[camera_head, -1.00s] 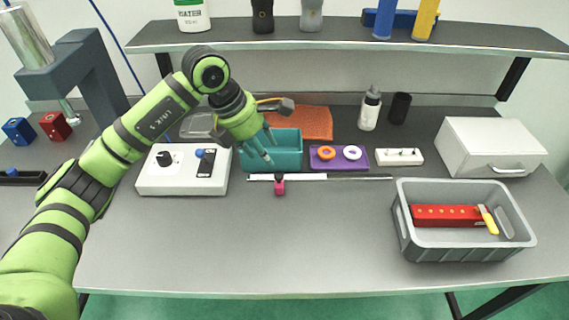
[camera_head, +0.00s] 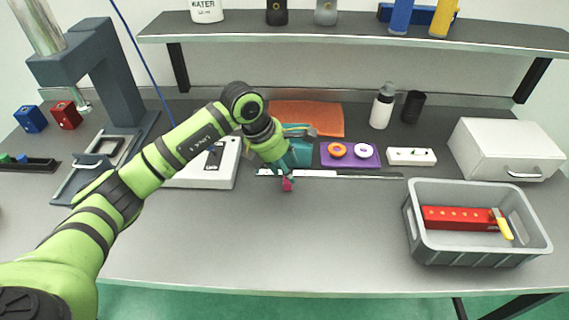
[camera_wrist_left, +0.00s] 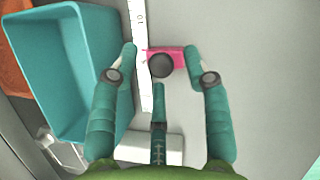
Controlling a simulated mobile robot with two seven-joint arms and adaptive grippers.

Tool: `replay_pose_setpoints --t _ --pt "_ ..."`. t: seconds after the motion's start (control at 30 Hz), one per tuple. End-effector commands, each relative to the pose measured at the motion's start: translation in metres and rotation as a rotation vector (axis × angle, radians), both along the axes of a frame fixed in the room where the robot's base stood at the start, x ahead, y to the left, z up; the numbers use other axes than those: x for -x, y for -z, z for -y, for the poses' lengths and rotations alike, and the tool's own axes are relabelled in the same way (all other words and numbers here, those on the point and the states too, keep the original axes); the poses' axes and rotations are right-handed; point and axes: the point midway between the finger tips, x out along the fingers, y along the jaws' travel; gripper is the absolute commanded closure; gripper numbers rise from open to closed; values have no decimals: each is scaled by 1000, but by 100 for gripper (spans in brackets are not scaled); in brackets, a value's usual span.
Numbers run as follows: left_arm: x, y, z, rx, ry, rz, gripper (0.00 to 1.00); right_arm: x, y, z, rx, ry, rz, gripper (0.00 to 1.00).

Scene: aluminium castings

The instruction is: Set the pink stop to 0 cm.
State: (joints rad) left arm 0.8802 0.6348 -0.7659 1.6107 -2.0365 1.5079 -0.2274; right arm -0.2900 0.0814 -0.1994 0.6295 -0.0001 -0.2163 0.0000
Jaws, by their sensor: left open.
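The pink stop (camera_head: 287,184) sits on the white ruler (camera_head: 320,173), towards its left part. In the left wrist view the pink stop (camera_wrist_left: 176,56) carries a dark round knob and lies across the edge of the ruler (camera_wrist_left: 140,18). A 10 mark is readable above it; the stop's exact reading is not clear. My left gripper (camera_head: 285,178) is down at the stop. In the left wrist view the gripper (camera_wrist_left: 161,50) is open, with its fingertips on either side of the stop and the knob between them. Whether they touch it is unclear. My right gripper is in neither view.
A teal bin (camera_wrist_left: 62,70) stands close beside the ruler, behind it. A purple tray (camera_head: 350,163) with rings and a white block (camera_head: 411,156) lie behind the rail. A grey crate (camera_head: 475,257) stands at right. The table in front is clear.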

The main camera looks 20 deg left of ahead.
Motion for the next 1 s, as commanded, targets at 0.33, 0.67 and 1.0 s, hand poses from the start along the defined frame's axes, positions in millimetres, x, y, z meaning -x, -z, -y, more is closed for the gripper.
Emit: replay_pose_setpoints --t 0.33,0.67,1.0 --pt "0 0 0 1 0 -1 100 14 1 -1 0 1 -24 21" --pt "9 4 -37 -4 -6 2 100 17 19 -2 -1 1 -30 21" --pt "20 -1 -71 -4 -2 1 100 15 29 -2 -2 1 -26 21"
